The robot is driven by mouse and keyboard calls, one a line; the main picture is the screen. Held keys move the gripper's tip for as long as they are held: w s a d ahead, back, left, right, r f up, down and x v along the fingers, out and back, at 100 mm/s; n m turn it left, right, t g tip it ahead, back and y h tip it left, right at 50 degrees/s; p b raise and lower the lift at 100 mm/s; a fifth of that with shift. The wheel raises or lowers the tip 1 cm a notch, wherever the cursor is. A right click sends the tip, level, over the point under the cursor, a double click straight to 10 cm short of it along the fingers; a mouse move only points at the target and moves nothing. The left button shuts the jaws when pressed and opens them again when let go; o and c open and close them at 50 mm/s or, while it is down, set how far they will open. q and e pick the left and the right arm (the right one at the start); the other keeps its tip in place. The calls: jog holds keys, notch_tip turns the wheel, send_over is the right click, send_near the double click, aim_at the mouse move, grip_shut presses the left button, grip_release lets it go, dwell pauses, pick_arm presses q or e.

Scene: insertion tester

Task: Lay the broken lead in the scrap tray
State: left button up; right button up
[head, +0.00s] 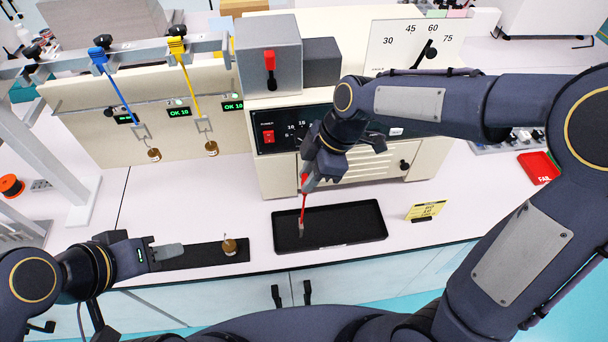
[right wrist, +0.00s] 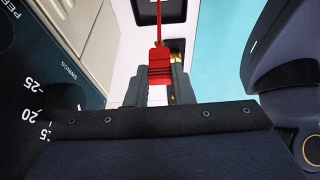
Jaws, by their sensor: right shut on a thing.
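My right gripper (head: 307,182) is shut on the red lead (head: 303,205), which hangs down over the black tray (head: 355,238). The lead's grey lower end is over the left part of the tray; I cannot tell whether it touches the floor. In the right wrist view the lead's ribbed red end (right wrist: 160,65) sits between the fingers of the right gripper (right wrist: 159,88). My left gripper (head: 168,250) is low at the left, by a dark strip on the bench; its finger gap is not clear.
A brass weight (head: 230,246) stands on the dark strip (head: 200,257). A yellow sign (head: 426,210) stands right of the tray. A red FAIL tray (head: 538,168) is further right. Blue (head: 120,90) and yellow leads (head: 190,85) hang from the rail with weights. The tester stands behind the tray.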

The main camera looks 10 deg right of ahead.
jog(key=shift+s+d+f+b, duration=0.1)
jog(key=shift+d+f+b, duration=0.2)
jog(key=shift+d, duration=0.3)
jog(key=shift+s+d+f+b, duration=0.1)
jog(key=shift+d+f+b, duration=0.1)
jog(key=shift+d+f, duration=0.3)
grip_shut()
jog(key=shift+w+d+f+b, duration=0.15)
jog(key=shift+d+b, duration=0.1)
jog(key=shift+d, duration=0.35)
jog(key=shift+s+d+f+b, duration=0.1)
jog(key=shift+d+b, duration=0.1)
jog(key=shift+d, duration=0.35)
jog(key=d+f+b, duration=0.5)
jog(key=d, duration=0.1)
jog(key=shift+w+d+f+b, duration=0.25)
jog(key=shift+w+d+b, duration=0.05)
jog(key=shift+w+b, duration=0.05)
